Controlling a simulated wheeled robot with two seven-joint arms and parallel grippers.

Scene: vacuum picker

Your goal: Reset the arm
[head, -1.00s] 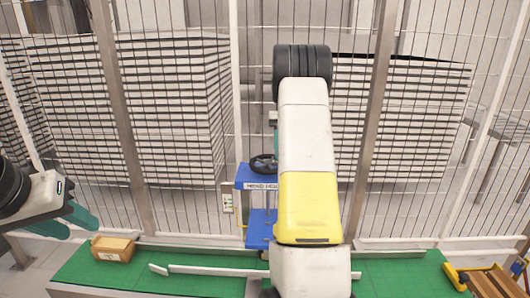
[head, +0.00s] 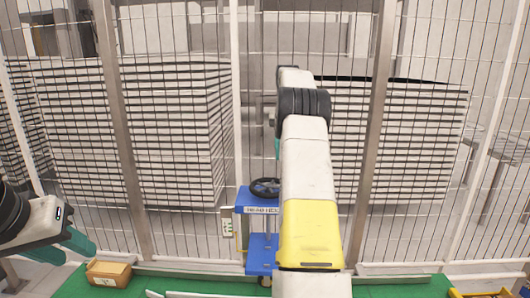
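A white arm with a yellow band, which looks like my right arm (head: 308,190), rises from the bottom centre. It has a black ribbed joint near its top and a short white link beyond. A sliver of teal (head: 277,146) shows behind it, probably part of my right gripper; the rest is hidden. My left gripper (head: 80,250) is at the left edge, with teal fingers that appear spread and nothing seen between them. It is above and left of a small tan box. No separate arm can be made out.
A tan box (head: 108,265) sits on the green surface (head: 70,288). A blue stand (head: 262,240) with a black handwheel (head: 265,187) stands just left of the raised arm. A wire fence with metal posts (head: 122,130) closes off the back, with stacked trays (head: 150,130) behind it.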

